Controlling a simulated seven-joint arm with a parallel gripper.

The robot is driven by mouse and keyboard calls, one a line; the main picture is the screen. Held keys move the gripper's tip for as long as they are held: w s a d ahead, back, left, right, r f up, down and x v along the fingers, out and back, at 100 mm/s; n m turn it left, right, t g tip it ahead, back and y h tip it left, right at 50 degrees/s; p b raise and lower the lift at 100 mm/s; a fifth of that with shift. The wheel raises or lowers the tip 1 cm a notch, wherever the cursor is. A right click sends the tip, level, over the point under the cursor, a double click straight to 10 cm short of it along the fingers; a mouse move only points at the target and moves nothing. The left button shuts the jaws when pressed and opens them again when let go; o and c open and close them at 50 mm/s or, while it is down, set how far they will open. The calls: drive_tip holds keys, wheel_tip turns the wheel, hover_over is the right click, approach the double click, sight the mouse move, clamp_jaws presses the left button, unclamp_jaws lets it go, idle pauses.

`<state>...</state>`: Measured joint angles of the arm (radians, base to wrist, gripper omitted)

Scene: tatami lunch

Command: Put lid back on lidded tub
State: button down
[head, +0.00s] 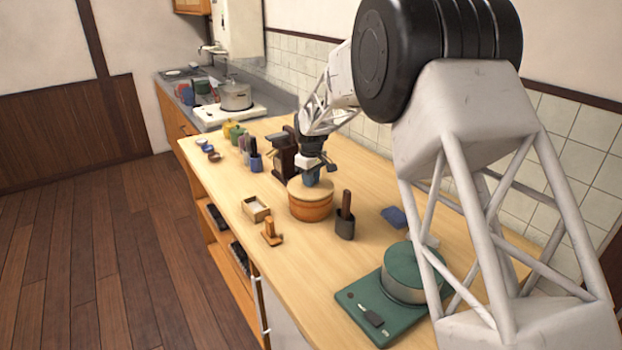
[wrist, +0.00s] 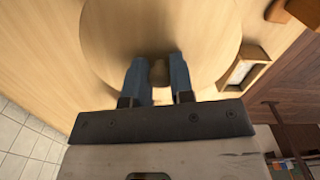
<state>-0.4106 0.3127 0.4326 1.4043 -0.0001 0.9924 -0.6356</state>
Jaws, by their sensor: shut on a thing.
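The lidded tub (head: 310,209) is a round, orange-brown wooden tub standing on the light wooden counter. Its pale round lid (head: 296,190) lies over the tub's top; I cannot tell whether it is fully seated. In the wrist view the lid (wrist: 110,35) fills the upper middle. My gripper (head: 312,178) is above the lid's centre, pointing down. In the wrist view its two blue fingers (wrist: 158,75) are shut on the lid's small knob (wrist: 159,72). The tub's body is hidden beneath the lid in the wrist view.
A dark cup with a brown-handled tool (head: 345,226) stands close right of the tub. A small open wooden box (head: 256,209) and an orange wooden stand (head: 271,232) are to the left. A brown upright device (head: 285,160) stands behind. A green appliance (head: 375,308) is in front.

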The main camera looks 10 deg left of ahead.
idle(0.8)
drive_tip(key=shift+c, duration=2.1)
unclamp_jaws()
drive_tip(key=shift+r, duration=0.15)
drive_tip(key=shift+r, duration=3.3)
clamp_jaws()
